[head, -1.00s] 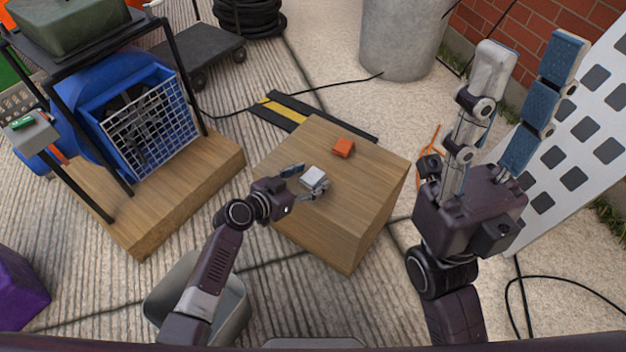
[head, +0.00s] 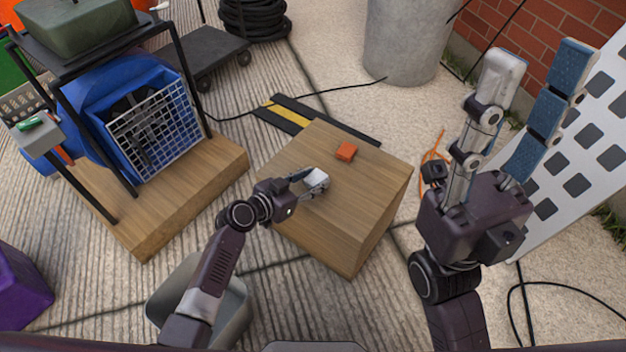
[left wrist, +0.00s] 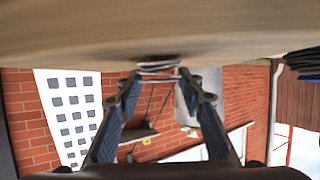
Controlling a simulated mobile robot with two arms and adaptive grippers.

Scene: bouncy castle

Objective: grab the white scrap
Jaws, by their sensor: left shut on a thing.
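The white scrap (head: 317,179) is a small pale block at the top of the wooden box (head: 345,220). My left gripper (head: 312,183) is shut on it, one finger on each side. Whether the scrap still touches the box top is hard to tell. In the left wrist view the fingertips pinch the light scrap (left wrist: 158,69) close to the wooden surface. My right gripper (head: 535,70) is raised at the right, its two blue-padded fingers apart and empty, away from the box.
A grey bin (head: 236,300) stands below my left arm. A blue blower (head: 150,115) on a wooden platform is at left. A concrete cylinder (head: 405,40) and a perforated white panel (head: 570,160) stand beyond.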

